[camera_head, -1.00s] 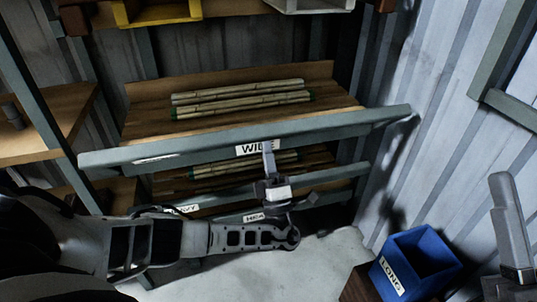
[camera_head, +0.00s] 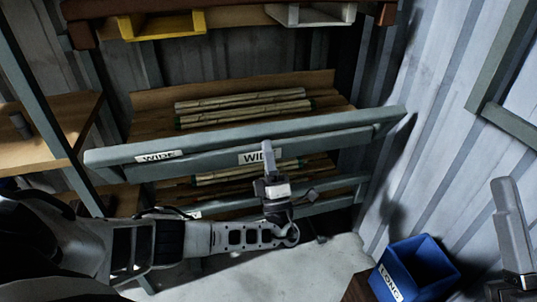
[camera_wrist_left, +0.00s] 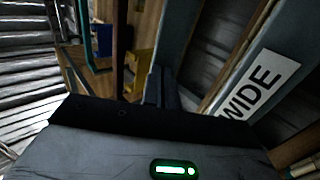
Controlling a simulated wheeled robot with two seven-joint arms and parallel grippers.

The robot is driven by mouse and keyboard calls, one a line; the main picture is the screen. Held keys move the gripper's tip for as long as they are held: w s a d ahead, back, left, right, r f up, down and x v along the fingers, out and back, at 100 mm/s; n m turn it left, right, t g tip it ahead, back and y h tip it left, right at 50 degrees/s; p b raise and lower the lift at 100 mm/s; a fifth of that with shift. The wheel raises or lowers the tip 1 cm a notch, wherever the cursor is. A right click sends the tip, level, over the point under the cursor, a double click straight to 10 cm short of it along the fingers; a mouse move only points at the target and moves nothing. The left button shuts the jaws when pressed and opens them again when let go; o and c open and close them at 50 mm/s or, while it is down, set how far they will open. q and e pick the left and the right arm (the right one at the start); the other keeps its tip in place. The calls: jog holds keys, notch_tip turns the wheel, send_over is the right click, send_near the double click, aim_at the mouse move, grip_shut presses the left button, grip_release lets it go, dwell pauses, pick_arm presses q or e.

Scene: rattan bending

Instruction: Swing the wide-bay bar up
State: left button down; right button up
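The wide-bay bar (camera_head: 330,136) is a long grey-green bar with white "WIDE" labels, running across the front of the shelf that holds bamboo poles (camera_head: 245,107). In the left wrist view the bar (camera_wrist_left: 275,45) rises on the right with its large "WIDE" label. My left gripper (camera_head: 268,155) points up in front of the bar's middle, overlapping its lower edge by the centre label. Its dark fingers (camera_wrist_left: 163,88) look closed together beside the bar; I cannot tell whether they touch it. My right gripper (camera_head: 512,225) is partly visible at the right edge, away from the bar.
A lower shelf with more poles (camera_head: 245,173) sits behind my left gripper. A blue bin (camera_head: 418,270) labelled "LONG" stands at the lower right. Yellow (camera_head: 165,25) and white (camera_head: 312,15) bins sit above. A corrugated wall closes the right side.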

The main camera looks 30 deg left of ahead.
aim_at(265, 138)
pick_arm(q)
jog(key=shift+p+x, duration=0.5)
jog(key=shift+x, duration=0.6)
jog(key=shift+d+r, duration=0.1)
jog(key=shift+a+f+p+x, duration=0.1)
jog(key=shift+p+x, duration=0.1)
jog(key=shift+x, duration=0.6)
jog(key=shift+a+f+p+x, duration=0.1)
jog(key=shift+p+x, duration=0.05)
jog(key=shift+x, duration=0.65)
jog(key=shift+s+d+f+p, duration=0.1)
jog(key=shift+s+d+p, duration=0.1)
jog(key=shift+d+p, duration=0.2)
jog(key=s+d+f+p, duration=0.2)
jog(key=s+d+p, duration=0.1)
jog(key=s+d, duration=0.3)
jog(key=shift+d, duration=0.45)
